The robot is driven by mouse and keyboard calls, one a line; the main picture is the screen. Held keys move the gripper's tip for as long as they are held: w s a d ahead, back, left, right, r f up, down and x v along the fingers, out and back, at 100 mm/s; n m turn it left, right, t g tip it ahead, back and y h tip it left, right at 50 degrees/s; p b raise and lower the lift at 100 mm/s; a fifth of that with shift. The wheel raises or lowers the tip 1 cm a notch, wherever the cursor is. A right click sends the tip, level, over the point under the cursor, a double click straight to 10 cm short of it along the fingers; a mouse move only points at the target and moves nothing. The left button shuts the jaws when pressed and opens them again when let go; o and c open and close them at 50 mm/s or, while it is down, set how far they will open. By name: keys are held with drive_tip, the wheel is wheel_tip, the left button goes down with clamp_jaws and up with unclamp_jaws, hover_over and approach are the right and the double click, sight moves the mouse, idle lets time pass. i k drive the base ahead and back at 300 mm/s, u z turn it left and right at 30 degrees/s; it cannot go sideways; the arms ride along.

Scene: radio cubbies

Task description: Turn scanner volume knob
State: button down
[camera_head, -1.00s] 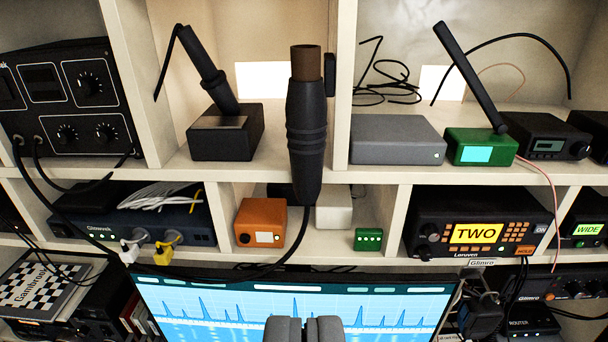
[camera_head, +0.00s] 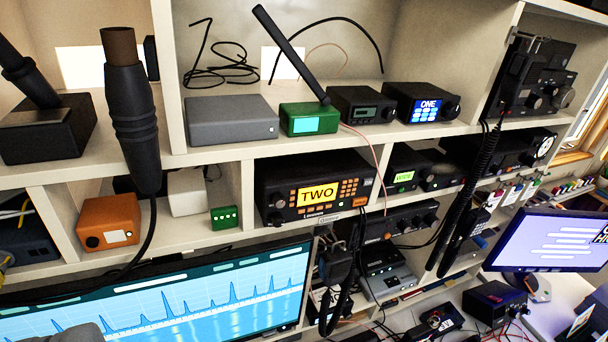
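No unit is legibly marked as the scanner. A black radio (camera_head: 318,212) with a yellow display reading TWO sits in the middle cubby, with a dark round knob (camera_head: 279,200) on the left of its face. A black radio with a blue display reading ONE (camera_head: 428,103) stands on the shelf above, a knob (camera_head: 452,106) at its right. A smaller unit with a green display reading WIDE (camera_head: 404,178) sits right of the TWO radio. My gripper (camera_head: 72,333) shows only as a grey shape at the bottom left edge, apart from the radios; its finger opening is unclear.
A wide monitor (camera_head: 190,303) stands low in front of the shelves. A large black microphone-like object (camera_head: 136,125) hangs at the left, its cable trailing down. A grey box (camera_head: 231,119) and a green box (camera_head: 309,118) sit above. A coiled cord (camera_head: 470,190) hangs at the right.

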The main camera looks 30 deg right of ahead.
sight(279, 200)
drive_tip(key=k, duration=1.25)
drive_tip(key=z, duration=0.6)
drive_tip(key=i, duration=1.45)
drive_tip(key=u, duration=0.5)
